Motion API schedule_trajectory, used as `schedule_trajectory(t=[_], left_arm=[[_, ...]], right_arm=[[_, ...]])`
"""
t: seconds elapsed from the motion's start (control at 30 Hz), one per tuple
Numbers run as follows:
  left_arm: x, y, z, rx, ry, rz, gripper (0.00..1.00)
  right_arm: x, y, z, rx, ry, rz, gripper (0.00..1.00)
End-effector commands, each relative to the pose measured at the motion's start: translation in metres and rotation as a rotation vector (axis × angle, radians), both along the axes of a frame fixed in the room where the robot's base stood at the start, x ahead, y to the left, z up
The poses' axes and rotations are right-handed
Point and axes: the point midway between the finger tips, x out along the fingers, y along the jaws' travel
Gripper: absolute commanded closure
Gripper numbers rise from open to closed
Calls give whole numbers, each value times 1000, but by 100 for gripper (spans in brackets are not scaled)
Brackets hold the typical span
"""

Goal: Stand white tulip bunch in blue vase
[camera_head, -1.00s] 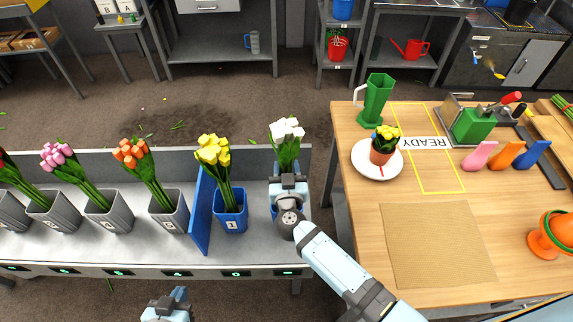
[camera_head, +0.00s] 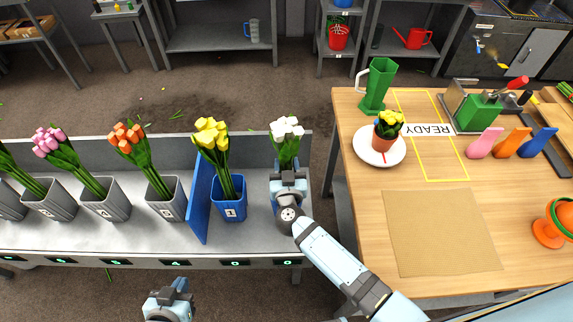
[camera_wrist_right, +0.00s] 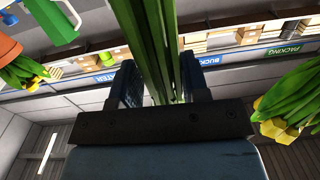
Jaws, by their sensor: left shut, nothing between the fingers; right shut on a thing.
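The white tulip bunch (camera_head: 286,134) stands upright at the right end of the grey bench. My right gripper (camera_head: 288,176) is shut on its green stems. In the right wrist view, the stems (camera_wrist_right: 158,45) run between the two fingers. The bunch's lower end is hidden behind my gripper, where a little of a blue container (camera_head: 273,203) shows. I cannot tell which vessel is the blue vase. A blue bucket (camera_head: 232,211) marked 1, just left, holds yellow tulips (camera_head: 212,136). My left gripper (camera_head: 180,287) is shut and empty at the bottom edge, away from the flowers.
A blue divider (camera_head: 200,205) stands left of the blue bucket. Grey buckets (camera_head: 108,210) with orange and pink tulips stand further left. The wooden table (camera_head: 350,130) on the right carries a green jug (camera_head: 378,85), a plated pot (camera_head: 386,148) and a bare brown mat (camera_head: 440,235).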

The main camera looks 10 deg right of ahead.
Motion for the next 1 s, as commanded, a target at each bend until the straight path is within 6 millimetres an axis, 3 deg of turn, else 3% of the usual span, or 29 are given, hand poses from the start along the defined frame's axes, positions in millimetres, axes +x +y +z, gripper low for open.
schedule_trajectory(t=[0.57, 0.6, 0.7, 0.9, 1.0], left_arm=[[0, 0, -4, 1, 1, -1, 100], [0, 0, -3, 1, 1, -1, 100], [0, 0, -3, 1, 0, -1, 100], [0, 0, -3, 0, 0, 0, 100], [0, 0, -3, 0, -1, 0, 100]], right_arm=[[0, 0, -12, 0, -1, 0, 91], [0, 0, -11, 0, -1, 0, 49], [0, 0, -11, 0, -1, 0, 28], [0, 0, -12, -1, 1, 0, 26], [0, 0, -12, -1, 1, 0, 3]])
